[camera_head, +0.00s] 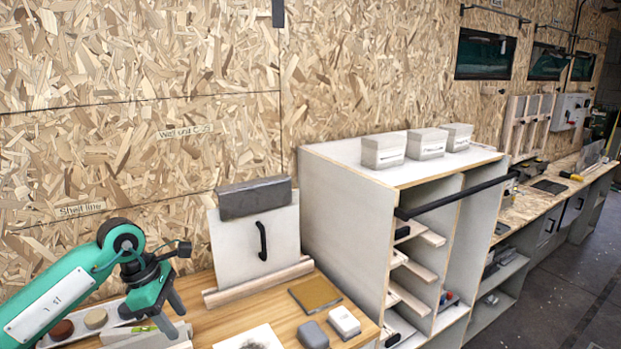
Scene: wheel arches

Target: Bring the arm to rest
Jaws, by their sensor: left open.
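My left arm, green with a white panel, comes in from the lower left. My left gripper (176,322) hangs with its dark fingers pointing down over the left part of the wooden bench top (225,318). It is open, and I see nothing held in it. Light blocks and a pale tray (62,326) with round brown and tan pieces lie below and behind it. Whether the fingertips touch anything there I cannot tell. My right gripper is not in view.
A white panel (282,232) with a black handle and a grey block (254,197) on top stands behind the bench top. A tan pad (315,293), a grey block (313,335) and a white block (344,321) lie right. A tall shelf cabinet (345,215) stands beyond.

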